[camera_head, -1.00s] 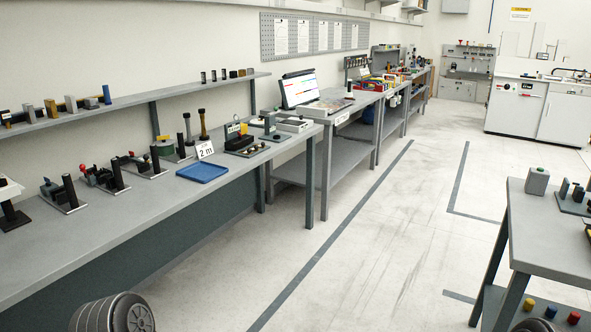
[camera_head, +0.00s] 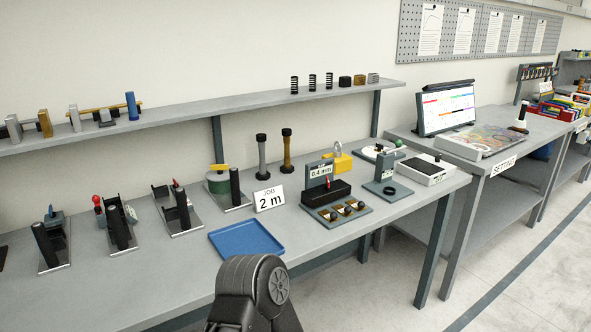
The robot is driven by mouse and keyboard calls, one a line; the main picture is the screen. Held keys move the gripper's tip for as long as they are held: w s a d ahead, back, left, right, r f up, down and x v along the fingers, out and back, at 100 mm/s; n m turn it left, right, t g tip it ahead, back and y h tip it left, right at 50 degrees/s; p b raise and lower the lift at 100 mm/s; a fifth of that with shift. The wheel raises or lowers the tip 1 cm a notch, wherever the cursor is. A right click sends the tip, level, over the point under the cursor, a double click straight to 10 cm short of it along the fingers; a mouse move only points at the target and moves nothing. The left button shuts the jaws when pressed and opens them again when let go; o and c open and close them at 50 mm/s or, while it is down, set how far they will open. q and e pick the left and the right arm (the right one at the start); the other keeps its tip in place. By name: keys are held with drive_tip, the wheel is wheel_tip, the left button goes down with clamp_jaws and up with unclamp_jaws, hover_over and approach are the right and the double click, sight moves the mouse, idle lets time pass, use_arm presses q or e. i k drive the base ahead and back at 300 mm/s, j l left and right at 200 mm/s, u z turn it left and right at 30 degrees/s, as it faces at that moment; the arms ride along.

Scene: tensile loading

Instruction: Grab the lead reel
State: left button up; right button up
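No label in view names the lead reel, and I cannot tell for sure which thing it is. A dark green drum (camera_head: 217,183) with a yellow piece on top sits on a small plate on the bench, beside a black post. Further left stand similar plates with black posts: one with a dark red-tipped part (camera_head: 176,205), one with a red ball (camera_head: 97,200), and one with a blue-grey part (camera_head: 54,220). A dark joint of my own arm shows at the bottom middle, in front of the bench edge. Neither gripper's fingers are in view.
A blue tray (camera_head: 246,239) lies near the bench's front edge, with a "JOB 2 m" card (camera_head: 269,198) behind it. A block marked 0.4 mm (camera_head: 324,190) stands to the right. A shelf (camera_head: 200,107) runs above the bench (camera_head: 160,285). A second table (camera_head: 520,150) holds a screen.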

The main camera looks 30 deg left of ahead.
sight(224, 188)
drive_tip(key=i+l+u, duration=0.2)
drive_tip(key=i+u, duration=0.3)
drive_tip(key=i, duration=0.2)
drive_tip(key=i+l+u, duration=0.5)
drive_tip(key=i, duration=0.15)
drive_tip(key=i+l+u, duration=0.5)
drive_tip(key=i+l, duration=0.05)
drive_tip(key=l, duration=0.05)
